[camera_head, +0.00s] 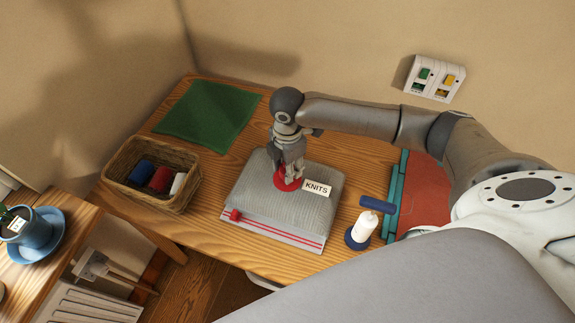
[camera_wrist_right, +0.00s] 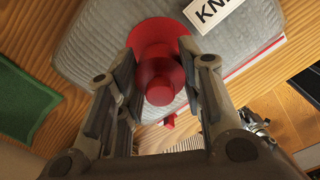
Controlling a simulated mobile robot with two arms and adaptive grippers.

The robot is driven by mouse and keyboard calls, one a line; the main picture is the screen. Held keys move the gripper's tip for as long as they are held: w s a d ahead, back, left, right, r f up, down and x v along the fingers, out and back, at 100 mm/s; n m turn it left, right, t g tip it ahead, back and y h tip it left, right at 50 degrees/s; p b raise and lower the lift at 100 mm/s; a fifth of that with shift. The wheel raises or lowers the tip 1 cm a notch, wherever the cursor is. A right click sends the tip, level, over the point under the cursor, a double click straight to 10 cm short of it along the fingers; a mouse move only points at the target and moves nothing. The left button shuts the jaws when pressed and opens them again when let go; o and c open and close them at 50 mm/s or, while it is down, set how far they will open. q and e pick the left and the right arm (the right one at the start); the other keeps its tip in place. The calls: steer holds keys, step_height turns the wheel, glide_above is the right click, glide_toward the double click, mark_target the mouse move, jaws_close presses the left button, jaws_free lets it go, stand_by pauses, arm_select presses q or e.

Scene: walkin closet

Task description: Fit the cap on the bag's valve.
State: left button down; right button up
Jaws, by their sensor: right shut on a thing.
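A grey vacuum bag (camera_head: 300,205) labelled KNITS lies on the wooden table, with a red-striped edge and a small red slider (camera_head: 235,214). Its round red valve flange (camera_head: 285,184) is on top and shows in the wrist view (camera_wrist_right: 160,30). My right gripper (camera_head: 288,172) points down over the valve. In the wrist view its fingers (camera_wrist_right: 160,62) flank a red stepped cap (camera_wrist_right: 162,76), which they hold. The cap lines up with the flange; I cannot tell whether it touches or is seated. My left gripper is not in view.
A wicker basket (camera_head: 118,190) with rolled cloths stands left of the bag. A green cloth (camera_head: 208,112) lies behind. A white pump (camera_head: 364,226) with blue base and handle stands at right, near a red and teal case (camera_head: 418,190). A switch panel (camera_head: 434,78) is on the wall.

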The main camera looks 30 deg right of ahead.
steer(key=shift+f+b, duration=0.3)
steer(key=shift+f, duration=0.7)
steer(key=shift+f+p, duration=0.1)
steer(key=shift+p, duration=0.3)
stand_by(1.0)
steer(key=o, duration=0.8)
steer(key=shift+o, duration=0.2)
step_height(320, 180, up, 12)
steer(key=shift+r, duration=0.1)
stand_by(0.4)
